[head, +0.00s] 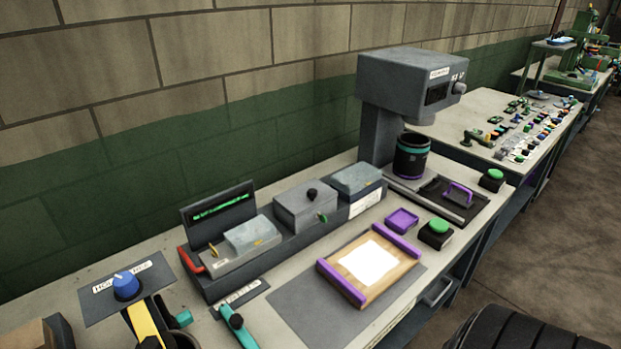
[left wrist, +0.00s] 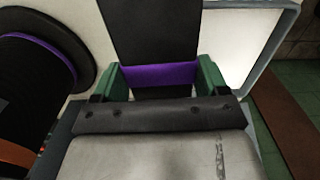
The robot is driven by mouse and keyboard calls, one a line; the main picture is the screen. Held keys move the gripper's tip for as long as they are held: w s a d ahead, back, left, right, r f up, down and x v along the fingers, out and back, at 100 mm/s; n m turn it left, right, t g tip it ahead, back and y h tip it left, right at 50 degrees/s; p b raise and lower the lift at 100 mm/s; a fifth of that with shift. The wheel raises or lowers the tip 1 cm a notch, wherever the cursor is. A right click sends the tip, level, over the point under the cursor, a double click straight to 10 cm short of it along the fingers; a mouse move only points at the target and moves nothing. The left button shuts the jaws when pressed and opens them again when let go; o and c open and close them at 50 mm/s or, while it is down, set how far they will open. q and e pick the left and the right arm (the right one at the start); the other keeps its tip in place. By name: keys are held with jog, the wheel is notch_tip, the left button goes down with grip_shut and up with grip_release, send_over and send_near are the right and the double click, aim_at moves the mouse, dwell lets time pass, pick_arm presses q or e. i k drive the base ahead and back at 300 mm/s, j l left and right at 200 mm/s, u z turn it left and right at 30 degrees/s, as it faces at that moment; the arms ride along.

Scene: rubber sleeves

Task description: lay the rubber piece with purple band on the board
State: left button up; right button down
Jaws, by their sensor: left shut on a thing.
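In the left wrist view, my left gripper (left wrist: 158,78) has two green fingers shut on a black rubber piece with a purple band (left wrist: 152,30). The band lies between the fingers, and the black part reaches away from me to the top edge of the picture. In the head view, a wooden board (head: 345,268) with a white middle and purple end bars lies on a grey mat. I make out neither gripper nor the held piece in the head view. My right gripper is in neither view.
A grey press-like machine (head: 411,75) stands behind the board, with a black banded cylinder (head: 411,160). A purple tray (head: 402,220) and a green button (head: 438,227) sit beside the board. The left wrist view shows a dark purple-banded round thing (left wrist: 38,70) at left.

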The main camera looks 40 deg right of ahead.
aim_at(370, 262)
jog(key=k+l, duration=0.15)
jog(key=l, duration=0.3)
jog(key=k+l, duration=0.1)
jog(key=l, duration=0.3)
jog(key=k+l, duration=0.15)
jog(key=l, duration=0.3)
jog(key=k+l, duration=0.1)
jog(key=l, duration=0.35)
jog(key=i+l, duration=0.1)
jog(key=l, duration=0.5)
jog(key=i+l, duration=0.1)
jog(key=l, duration=0.5)
jog(key=i+l, duration=0.1)
jog(key=l, duration=0.5)
jog(key=i+l, duration=0.1)
